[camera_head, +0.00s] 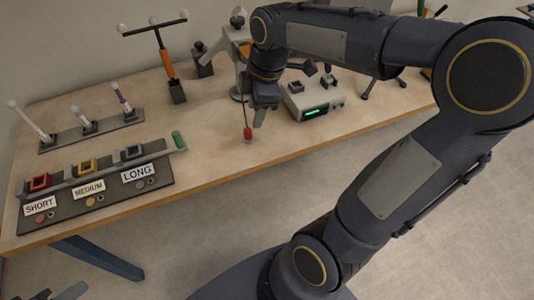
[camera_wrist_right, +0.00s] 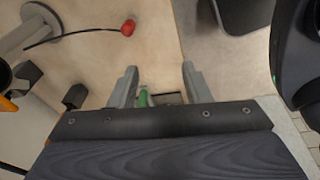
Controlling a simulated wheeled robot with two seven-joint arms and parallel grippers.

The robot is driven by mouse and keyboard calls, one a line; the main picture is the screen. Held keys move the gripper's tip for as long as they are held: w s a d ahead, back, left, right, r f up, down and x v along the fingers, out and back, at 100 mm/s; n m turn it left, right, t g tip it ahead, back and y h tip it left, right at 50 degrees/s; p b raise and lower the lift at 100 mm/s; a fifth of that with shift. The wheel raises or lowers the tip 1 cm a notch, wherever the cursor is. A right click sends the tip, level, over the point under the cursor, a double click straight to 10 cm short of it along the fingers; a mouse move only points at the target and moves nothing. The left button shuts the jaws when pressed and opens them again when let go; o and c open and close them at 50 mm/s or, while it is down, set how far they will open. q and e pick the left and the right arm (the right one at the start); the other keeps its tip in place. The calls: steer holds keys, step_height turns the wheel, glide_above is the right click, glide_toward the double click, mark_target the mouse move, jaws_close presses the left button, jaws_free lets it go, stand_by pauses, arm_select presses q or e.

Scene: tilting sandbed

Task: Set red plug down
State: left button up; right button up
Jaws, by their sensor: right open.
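The red plug (camera_head: 248,134) lies on the wooden table near its front edge, on a thin black cable. It also shows in the right wrist view (camera_wrist_right: 128,28), where the cable runs to a round grey base (camera_wrist_right: 28,32). My right gripper (camera_head: 260,115) is just above and beside the plug. In the right wrist view its two fingers (camera_wrist_right: 160,80) are spread with nothing held between them, and the plug lies outside them. A small grey part at the bottom left of the head view, perhaps my left gripper (camera_head: 68,292), is mostly cut off.
A grey device with a green display (camera_head: 315,112) stands right of the plug. A board with SHORT, MEDIUM and LONG labels (camera_head: 100,205) and a green handle (camera_head: 179,141) lies at left. Behind it is a rack with several white-tipped levers (camera_head: 92,132). The table between is clear.

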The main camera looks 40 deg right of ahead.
steer(key=s+a+f+m+t+y, duration=0.1)
steer(key=s+a+m+t, duration=0.1)
steer(key=s+m, duration=0.5)
steer(key=s+a+f+m+t+y, duration=0.1)
steer(key=s+a+m+t, duration=0.1)
steer(key=s+a+m, duration=0.2)
steer(key=s+m, duration=0.3)
steer(key=m, duration=0.1)
steer(key=shift+s+a, duration=0.25)
steer(key=shift+s, duration=0.15)
